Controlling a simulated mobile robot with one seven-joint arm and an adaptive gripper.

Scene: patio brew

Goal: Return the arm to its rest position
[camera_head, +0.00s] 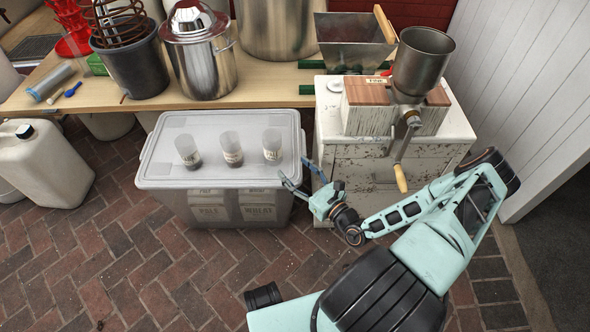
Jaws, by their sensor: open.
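My gripper (303,178) is open and empty, at the right front corner of a lidded grey plastic bin. Its fingers point up and to the left, and I cannot tell whether they touch the bin. My arm (430,222) reaches in from the lower right, bent at the elbow. Three small clear cups (230,148) with labels stand upright in a row on the bin's lid. The left and middle cups hold something dark at the bottom; the right cup's contents are unclear.
The plastic bin (215,180) stands on brick paving. A white cabinet (350,165) carries a hand-cranked mill (408,90). A wooden table (265,95) behind holds a steel pot (200,60) and a dark bucket (133,65). A white jerrycan (45,165) stands left. The front-left paving is clear.

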